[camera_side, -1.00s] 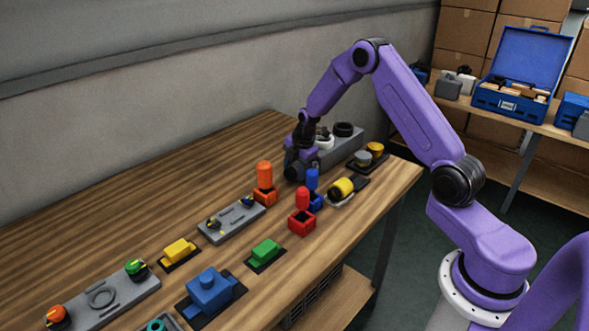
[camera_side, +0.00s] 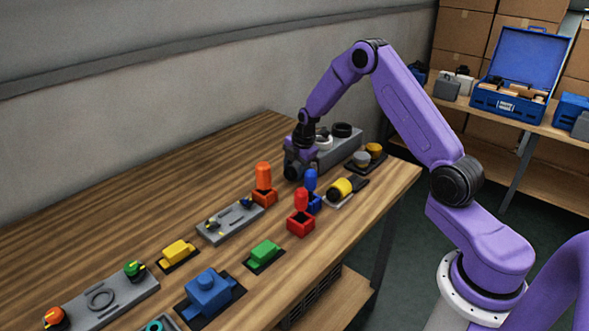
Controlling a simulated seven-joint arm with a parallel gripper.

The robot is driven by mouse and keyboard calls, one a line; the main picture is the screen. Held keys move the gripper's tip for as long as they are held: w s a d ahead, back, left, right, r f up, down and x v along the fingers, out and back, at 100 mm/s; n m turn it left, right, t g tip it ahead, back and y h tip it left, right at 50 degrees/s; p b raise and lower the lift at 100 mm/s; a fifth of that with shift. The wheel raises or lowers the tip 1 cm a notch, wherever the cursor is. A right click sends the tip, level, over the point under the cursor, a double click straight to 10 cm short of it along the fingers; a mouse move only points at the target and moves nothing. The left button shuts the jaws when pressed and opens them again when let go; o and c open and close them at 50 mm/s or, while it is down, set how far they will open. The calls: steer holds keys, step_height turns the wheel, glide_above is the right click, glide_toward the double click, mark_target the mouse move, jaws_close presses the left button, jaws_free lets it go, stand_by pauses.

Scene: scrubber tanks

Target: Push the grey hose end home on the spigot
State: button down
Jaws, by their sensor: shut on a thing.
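My gripper (camera_side: 299,168) is low over the far right part of the wooden table, beside the left end of a long grey block (camera_side: 347,149). It is shut; its fingertips are small and dark here. What it grips, which I take to be the grey hose end, is mostly hidden by the gripper. A white ring-shaped piece (camera_side: 324,142) and a black round piece (camera_side: 342,130) sit on the block. I cannot make out the spigot, nor whether the hose end touches it.
An orange-topped piece (camera_side: 263,182), a blue one (camera_side: 311,187) and a red one (camera_side: 301,212) stand close in front of my gripper. A yellow-and-black piece (camera_side: 341,188) lies to the right, near grey and yellow caps (camera_side: 367,156). Bare table lies to the left.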

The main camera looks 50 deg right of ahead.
steer(key=shift+d, duration=1.25)
stand_by(0.7)
steer(key=shift+c, duration=1.6)
jaws_free()
steer(key=shift+a, duration=0.1)
steer(key=shift+r, duration=0.1)
